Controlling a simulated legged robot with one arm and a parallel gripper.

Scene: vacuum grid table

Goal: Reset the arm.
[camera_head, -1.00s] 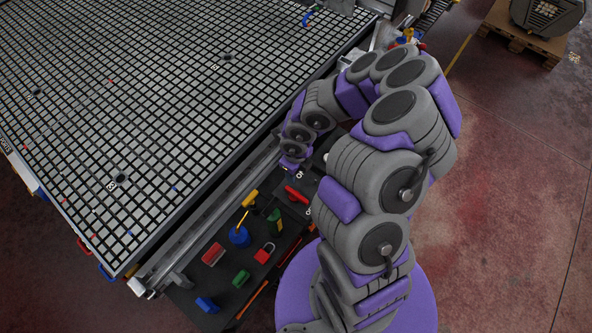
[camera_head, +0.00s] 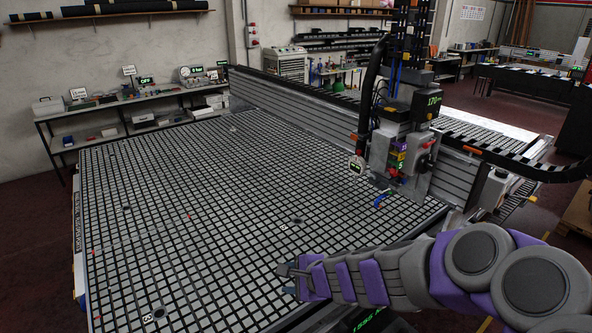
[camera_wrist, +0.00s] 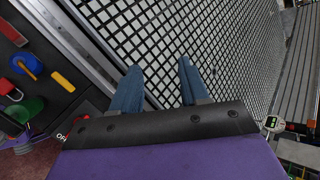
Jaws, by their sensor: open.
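My gripper (camera_head: 284,279) is at the end of my grey and purple arm, over the near right edge of the grid table (camera_head: 200,190). In the wrist view its two blue-grey fingers (camera_wrist: 158,85) are spread apart. Nothing shows between them but the table's edge rail and black-and-white grid behind. My arm reaches in from the right in the head view and hides part of the table's near edge.
A machine head (camera_head: 405,120) on a gantry (camera_head: 300,95) stands at the table's right. A shelf (camera_head: 130,115) lines the back wall. In the wrist view, a dark tool tray holds a yellow piece (camera_wrist: 63,81) and a blue piece (camera_wrist: 27,64). The grid is mostly bare.

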